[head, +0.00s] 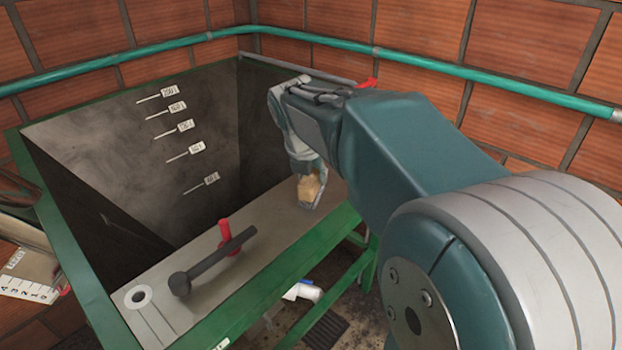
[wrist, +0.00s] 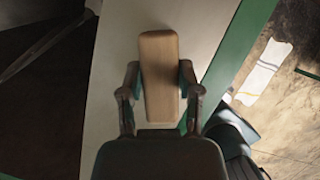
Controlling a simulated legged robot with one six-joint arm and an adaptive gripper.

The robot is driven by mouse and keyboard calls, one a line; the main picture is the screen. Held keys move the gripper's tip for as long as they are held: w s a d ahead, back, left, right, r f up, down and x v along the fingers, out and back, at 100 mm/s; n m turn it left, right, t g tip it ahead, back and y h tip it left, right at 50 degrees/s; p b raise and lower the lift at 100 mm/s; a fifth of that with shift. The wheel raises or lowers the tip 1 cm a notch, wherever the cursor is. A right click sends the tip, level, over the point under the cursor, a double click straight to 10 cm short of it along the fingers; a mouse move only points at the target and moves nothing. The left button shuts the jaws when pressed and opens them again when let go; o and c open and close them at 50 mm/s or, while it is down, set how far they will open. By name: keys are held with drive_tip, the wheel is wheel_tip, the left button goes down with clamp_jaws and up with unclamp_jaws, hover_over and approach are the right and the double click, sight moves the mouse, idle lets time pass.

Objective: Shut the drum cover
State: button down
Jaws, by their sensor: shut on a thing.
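My gripper (head: 308,196) reaches down over the long pale grey panel (head: 262,222) along the near side of a green-framed hopper. It is shut on a wooden block-shaped handle (wrist: 159,82), with one finger on each side in the wrist view. The handle is partly hidden by my gripper in the head view, where a little tan wood (head: 309,187) shows. The same panel lies under the handle in the wrist view (wrist: 117,60). I cannot tell for sure which part is the drum cover, or whether it is open.
A dark bar (head: 212,262) with a red upright grip (head: 226,232) stands on the panel, left of my gripper. The deep hopper (head: 120,140) with level marks lies behind. A teal pipe (head: 500,82) runs along the brick wall.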

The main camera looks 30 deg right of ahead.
drive_tip(key=shift+d+r, duration=0.15)
drive_tip(key=shift+r, duration=0.4)
drive_tip(key=v, duration=0.2)
drive_tip(key=a+v, duration=0.1)
drive_tip(key=v, duration=0.5)
drive_tip(key=shift+w+a+f, duration=0.25)
drive_tip(key=shift+a, duration=0.15)
drive_tip(key=s+a+r, duration=0.4)
drive_tip(key=a+r, duration=0.1)
drive_tip(key=a, duration=0.4)
